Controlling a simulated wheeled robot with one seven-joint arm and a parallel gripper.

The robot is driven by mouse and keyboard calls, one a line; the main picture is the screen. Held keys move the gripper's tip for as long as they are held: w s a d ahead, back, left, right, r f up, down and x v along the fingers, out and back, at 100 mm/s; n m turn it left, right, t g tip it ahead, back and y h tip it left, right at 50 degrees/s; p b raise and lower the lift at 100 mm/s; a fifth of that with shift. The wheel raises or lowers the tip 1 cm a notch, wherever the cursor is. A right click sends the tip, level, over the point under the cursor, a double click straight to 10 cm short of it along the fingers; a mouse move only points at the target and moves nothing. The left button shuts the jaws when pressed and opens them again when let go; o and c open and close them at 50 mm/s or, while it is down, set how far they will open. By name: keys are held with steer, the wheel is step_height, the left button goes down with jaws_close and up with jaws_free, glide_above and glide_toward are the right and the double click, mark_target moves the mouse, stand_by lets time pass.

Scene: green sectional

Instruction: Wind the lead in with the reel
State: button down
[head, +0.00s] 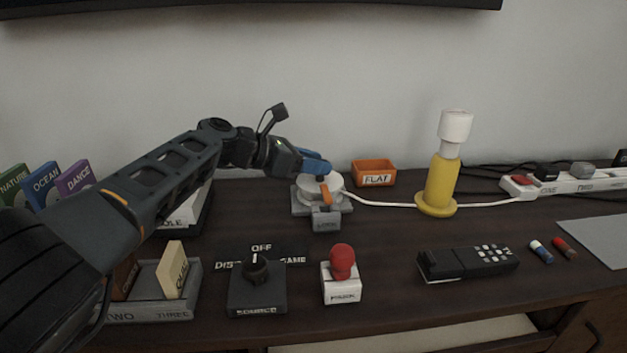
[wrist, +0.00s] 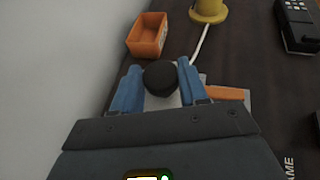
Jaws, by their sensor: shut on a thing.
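The reel (head: 321,185) is a pale disc on a grey base, with an orange lever (head: 325,195) and a grey block reading LOCK at its front. My gripper (head: 316,163) is over the reel. In the wrist view its blue fingers (wrist: 159,82) are shut on the reel's dark round knob (wrist: 160,77). The white lead (head: 385,204) runs right from the reel, past the yellow lamp's base, towards a white plug piece with a red switch (head: 518,185). The fingers and palm hide much of the reel in the wrist view.
An orange FLAT tray (head: 374,174) stands behind the reel, and the yellow lamp (head: 440,185) to its right. In front are the SOURCE knob box (head: 257,289), a red-knobbed box (head: 341,280) and a remote (head: 467,262). A power strip (head: 600,184) lies far right.

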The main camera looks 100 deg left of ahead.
steer(key=shift+w+a+f+m+t+h+b, duration=0.15)
steer(key=shift+m+t+h+b, duration=0.15)
steer(key=shift+b, duration=2.05)
steer(key=shift+s+d+f+m+t+h+b, duration=0.1)
steer(key=shift+m+t+h+b, duration=0.2)
steer(key=shift+b, duration=2)
steer(key=shift+w+r+m+b, duration=0.1)
steer(key=shift+r+m+b, duration=0.25)
steer(key=shift+b, duration=0.75)
steer(key=c, duration=0.6)
jaws_free()
steer(key=shift+f, duration=0.1)
steer(key=shift+s, duration=0.2)
steer(key=s+r+p, duration=0.1)
steer(key=p, duration=0.1)
steer(key=s+d+p, duration=0.1)
steer(key=p, duration=0.1)
steer(key=shift+r+p, duration=0.35)
steer(key=shift+p, duration=0.05)
steer(key=shift+f+p+v, duration=0.1)
steer(key=shift+p+v, duration=0.75)
steer(key=shift+v, duration=0.35)
steer(key=shift+f+p+v, duration=0.15)
steer(key=shift+p+v, duration=0.7)
steer(key=shift+v, duration=0.4)
steer(key=shift+s, duration=0.1)
steer(key=shift+c, duration=0.3)
